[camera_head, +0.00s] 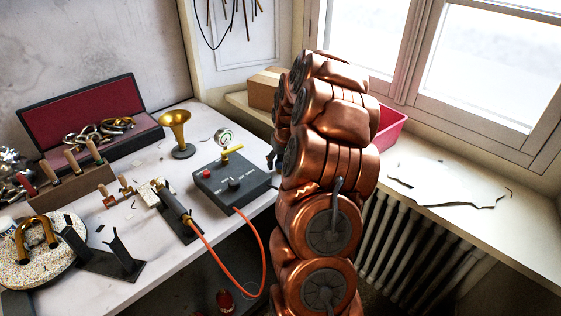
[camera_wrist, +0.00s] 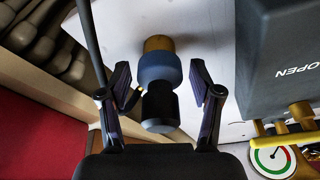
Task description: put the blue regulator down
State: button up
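The blue regulator (camera_wrist: 158,72) has a wide blue band, a black end and a brass-coloured end. In the wrist view it lies between the two fingers of my gripper (camera_wrist: 165,90). The fingers are spread, with a visible gap on each side of it. It appears to be at the white tabletop (camera_wrist: 208,30), but I cannot tell whether it touches it. In the head view my copper-coloured arm hides the regulator, and only a dark bit of my gripper (camera_head: 273,158) shows at the arm's left edge.
A dark control box (camera_head: 235,182) with a yellow lever and gauge (camera_head: 223,136) stands close by; it also shows in the wrist view (camera_wrist: 285,55). A red bin (camera_head: 393,122) and cardboard box (camera_head: 264,88) sit on the sill. An orange hose (camera_head: 262,250) hangs off the table.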

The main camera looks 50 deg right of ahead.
jog(key=shift+r, duration=0.15)
jog(key=b+v, duration=0.3)
jog(key=v, duration=0.9)
jog(key=s+a+r+n+g+y, duration=0.15)
jog(key=s+a, duration=0.25)
jog(key=a, duration=0.9)
jog(key=s+a+n, duration=0.2)
jog(key=s+a, duration=0.2)
jog(key=a, duration=0.8)
jog(key=s+a+f+g, duration=0.1)
jog(key=s+a, duration=0.4)
jog(key=s, duration=0.5)
jog(key=s+a+f+n+g, duration=0.1)
jog(key=s+a+f+g, duration=0.1)
jog(key=s+a, duration=0.4)
jog(key=s+f, duration=0.1)
jog(key=s, duration=0.3)
jog(key=shift+a+f, duration=0.3)
jog(key=shift+a, duration=0.05)
jog(key=shift+r, duration=0.1)
